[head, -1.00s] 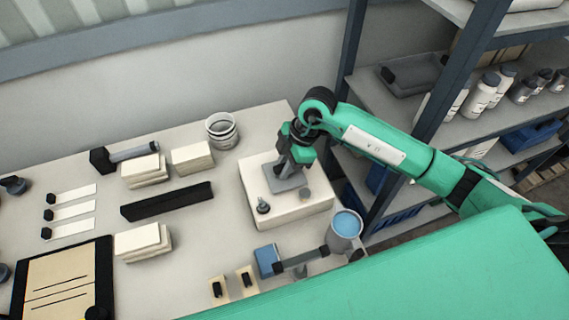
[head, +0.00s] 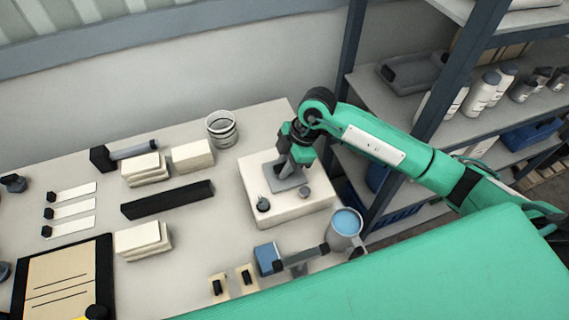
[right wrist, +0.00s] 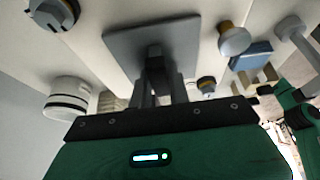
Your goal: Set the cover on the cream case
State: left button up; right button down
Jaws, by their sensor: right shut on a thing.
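The cream case (head: 290,208) is a broad, low box near the right end of the table. A grey square plate, which looks like the cover (head: 287,184), lies flat over the middle of its top. It also shows in the right wrist view (right wrist: 130,42), with a dark block at its centre. My right gripper (right wrist: 156,75) is shut on that block from above; it also shows in the head view (head: 284,162). I cannot tell whether the plate touches the case. A dark knob (head: 263,203) and a small grey round piece (head: 304,192) sit on the case top beside the plate. My left gripper is out of view.
A striped jar (head: 221,130) stands behind the case on the left. A blue-topped mug (head: 346,226) and a blue block (head: 266,259) are in front. Cream stacks (head: 143,238) and a black bar (head: 167,201) lie left. A shelf rack (head: 435,105) rises at right.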

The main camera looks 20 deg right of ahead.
jog(key=c, duration=1.3)
grip_release()
jog(key=shift+o, duration=0.2)
